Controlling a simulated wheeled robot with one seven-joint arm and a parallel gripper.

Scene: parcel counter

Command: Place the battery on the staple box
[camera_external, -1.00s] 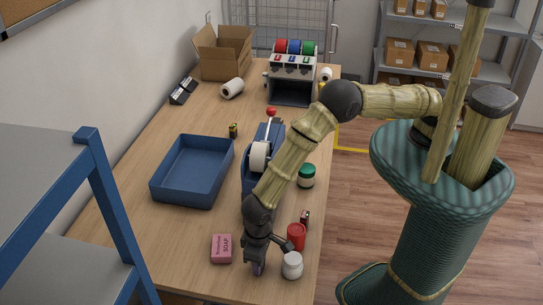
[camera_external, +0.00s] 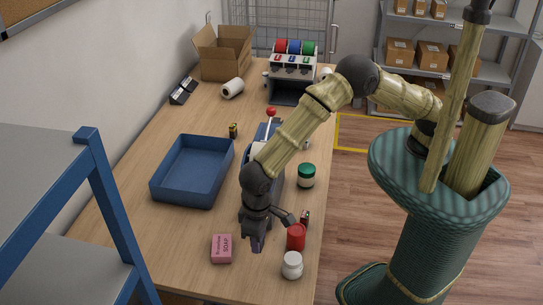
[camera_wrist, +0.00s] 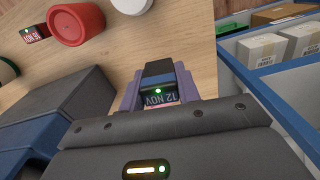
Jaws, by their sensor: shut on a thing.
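My gripper (camera_wrist: 160,92) has purple fingers shut on a small dark block (camera_wrist: 158,70) with a blue band and a printed label, seemingly "12 NOV". I cannot tell for certain what it is. In the external view my gripper (camera_external: 256,243) hangs over the near part of the counter, between a pink soap box and a red jar; the held block is hidden there. A small yellow-and-black upright thing (camera_external: 233,130), battery-like, stands behind the blue tray. A small dark box with a red label (camera_external: 305,217) stands behind the red jar; it also shows in the wrist view (camera_wrist: 34,33). I cannot identify the staple box surely.
The soap box (camera_external: 221,248), red jar (camera_external: 296,237), white jar (camera_external: 292,266) and green-lidded jar (camera_external: 306,176) stand around my gripper. The blue tray (camera_external: 155,186) is at left. The counter's near left is clear.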

